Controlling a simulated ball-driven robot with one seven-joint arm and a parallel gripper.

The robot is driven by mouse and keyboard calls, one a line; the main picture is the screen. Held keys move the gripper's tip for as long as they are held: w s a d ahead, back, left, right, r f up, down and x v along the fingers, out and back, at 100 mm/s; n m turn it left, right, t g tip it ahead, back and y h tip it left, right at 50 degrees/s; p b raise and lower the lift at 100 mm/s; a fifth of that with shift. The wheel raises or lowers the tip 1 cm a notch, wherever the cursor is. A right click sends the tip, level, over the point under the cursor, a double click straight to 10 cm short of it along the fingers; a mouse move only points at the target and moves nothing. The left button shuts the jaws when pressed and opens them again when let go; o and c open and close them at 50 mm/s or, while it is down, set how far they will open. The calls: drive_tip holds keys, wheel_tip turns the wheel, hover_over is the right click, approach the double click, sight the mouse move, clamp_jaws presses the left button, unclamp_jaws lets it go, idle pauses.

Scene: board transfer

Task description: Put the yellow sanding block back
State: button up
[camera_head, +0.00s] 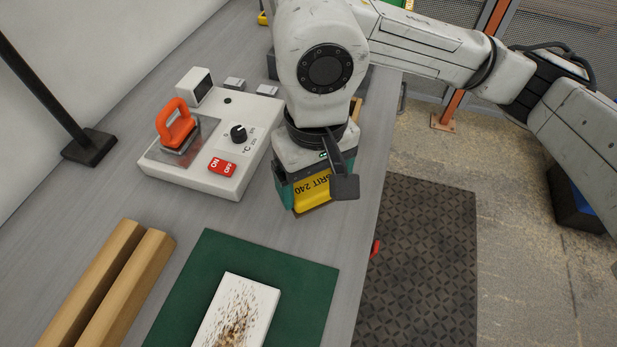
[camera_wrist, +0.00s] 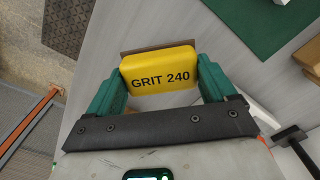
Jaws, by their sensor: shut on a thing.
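The yellow sanding block (camera_head: 313,191), marked GRIT 240, is held in my gripper (camera_head: 306,196) above the grey bench, to the right of the white control box. In the wrist view the yellow block (camera_wrist: 160,68) sits between the two green fingers of my gripper (camera_wrist: 160,78), which touch its two sides. A thin brown edge (camera_wrist: 143,48) shows along the block's far side; I cannot tell whether it is part of the block. My arm hides part of the bench behind the gripper in the head view.
A white control box (camera_head: 222,150) carries a plate with an orange-handled tool (camera_head: 177,127). A green mat (camera_head: 302,278) bears a speckled white board (camera_head: 240,312). Two wooden bars (camera_head: 110,280) lie at the left. The bench's right edge drops to the floor, with a dark mat (camera_head: 425,260).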

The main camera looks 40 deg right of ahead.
sight(312, 190)
drive_tip(key=shift+w+d+f, duration=0.3)
drive_tip(key=shift+w+f, duration=0.35)
drive_tip(key=shift+f, duration=0.25)
wheel_tip(312, 190, down, 3)
drive_tip(key=shift+w+d+f+p, duration=0.1)
drive_tip(key=shift+w+f+p, duration=0.05)
drive_tip(key=shift+p, duration=0.35)
drive_tip(key=shift+f, duration=0.15)
drive_tip(key=shift+f+b, duration=0.2)
drive_tip(key=shift+b, duration=0.15)
drive_tip(key=o, duration=0.8)
drive_tip(key=shift+r, duration=0.1)
drive_tip(key=shift+c, duration=0.2)
wheel_tip(312, 190, up, 12)
drive_tip(key=shift+r, duration=0.15)
